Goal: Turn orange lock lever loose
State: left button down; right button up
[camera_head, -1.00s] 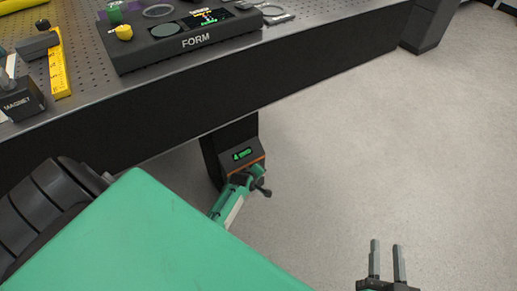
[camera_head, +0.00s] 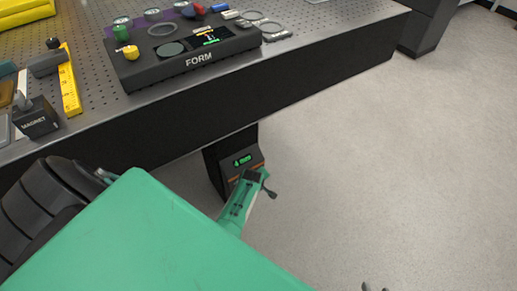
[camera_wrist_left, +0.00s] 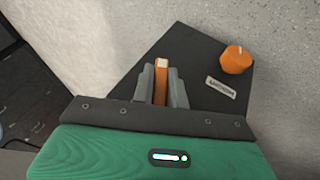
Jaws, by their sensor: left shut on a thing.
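In the left wrist view an orange lock lever (camera_wrist_left: 162,72), a narrow upright bar with a pale tip, stands between the grey fingers of my left gripper (camera_wrist_left: 161,84). The fingers are shut on it. It sits on a dark panel (camera_wrist_left: 195,52). Only the fingertips of my right gripper (camera_head: 375,288) show at the bottom edge, apart and empty.
An orange knob (camera_wrist_left: 236,60) and a small light label (camera_wrist_left: 220,87) are on the panel right of the lever. The perforated table (camera_head: 90,55) overhangs the leg and carries the FORM box (camera_head: 180,67) and a magnet block (camera_head: 36,118). The floor (camera_head: 410,170) at right is clear.

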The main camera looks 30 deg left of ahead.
pick_arm(q)
jog(key=shift+w+a+r+g, duration=0.15)
jog(key=shift+a+r+g, duration=0.1)
jog(key=shift+g, duration=0.25)
jog(key=shift+f+m+g+y, duration=0.1)
jog(key=shift+m+g+y, duration=0.2)
jog(key=shift+g+y, duration=0.1)
jog(key=shift+a+g+y, duration=0.15)
jog(key=shift+g+y, duration=0.15)
jog(key=shift+g, duration=0.5)
jog(key=shift+g+b, duration=0.4)
pick_arm(e)
jog(key=shift+w+a+t, duration=0.25)
jog(key=shift+a+t, duration=0.15)
jog(key=shift+a, duration=0.15)
pick_arm(q)
jog(key=shift+a, duration=0.1)
pick_arm(e)
jog(key=shift+y, duration=0.3)
pick_arm(q)
jog(key=c, duration=1.5)
grip_release()
jog(key=shift+w, duration=0.1)
jog(key=shift+o, duration=0.5)
pick_arm(e)
jog(key=shift+a, duration=0.1)
pick_arm(q)
jog(key=shift+d, duration=0.2)
